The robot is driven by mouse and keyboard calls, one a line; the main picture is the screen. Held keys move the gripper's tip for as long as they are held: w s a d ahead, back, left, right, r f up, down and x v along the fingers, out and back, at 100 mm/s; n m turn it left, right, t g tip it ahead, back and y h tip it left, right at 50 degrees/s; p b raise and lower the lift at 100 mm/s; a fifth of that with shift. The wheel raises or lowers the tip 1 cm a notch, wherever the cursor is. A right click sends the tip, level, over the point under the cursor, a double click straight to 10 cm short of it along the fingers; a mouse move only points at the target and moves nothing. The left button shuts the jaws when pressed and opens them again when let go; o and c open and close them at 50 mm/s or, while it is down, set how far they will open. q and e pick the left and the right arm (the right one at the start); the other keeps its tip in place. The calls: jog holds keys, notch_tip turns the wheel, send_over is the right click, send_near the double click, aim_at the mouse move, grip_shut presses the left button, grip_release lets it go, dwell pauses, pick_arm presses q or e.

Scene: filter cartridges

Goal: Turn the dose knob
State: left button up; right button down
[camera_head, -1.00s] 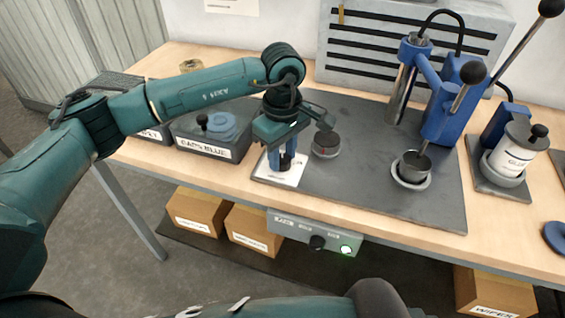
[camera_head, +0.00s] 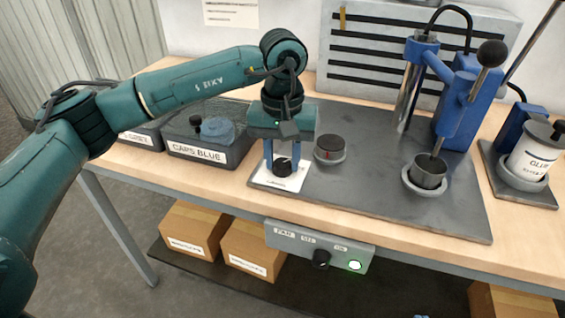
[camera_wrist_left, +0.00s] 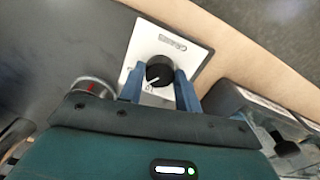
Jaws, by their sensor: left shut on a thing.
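The dose knob (camera_head: 283,165) is a round black knob on a white printed plate (camera_head: 262,181) at the front left of the dark mat. In the left wrist view the knob (camera_wrist_left: 159,72) stands between the two blue fingers, with a pale mark near its lower left edge. My left gripper (camera_head: 282,170) points down over the plate and is shut on the knob; it also shows in the left wrist view (camera_wrist_left: 158,85). The gripper partly hides the knob and plate in the head view. My right gripper is not in view.
A dark round cup with a red mark (camera_head: 330,148) stands close right of the gripper. A blue press (camera_head: 455,110) stands farther right, near a glue container (camera_head: 535,150). The CAPS BLUE bin (camera_head: 205,150) is left. A control box (camera_head: 318,247) with a green light hangs under the table edge.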

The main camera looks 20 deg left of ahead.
pick_arm(q)
jog(key=shift+f+m, duration=0.1)
jog(key=shift+m, duration=0.4)
jog(key=shift+m+b, duration=0.45)
jog(key=shift+m, duration=0.95)
jog(key=shift+m+b, duration=0.35)
jog(key=shift+m, duration=0.35)
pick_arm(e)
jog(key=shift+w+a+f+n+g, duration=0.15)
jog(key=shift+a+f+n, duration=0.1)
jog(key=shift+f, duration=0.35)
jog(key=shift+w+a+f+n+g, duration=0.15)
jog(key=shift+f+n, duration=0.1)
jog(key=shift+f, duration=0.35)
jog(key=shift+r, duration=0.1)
pick_arm(q)
jog(key=o, duration=1)
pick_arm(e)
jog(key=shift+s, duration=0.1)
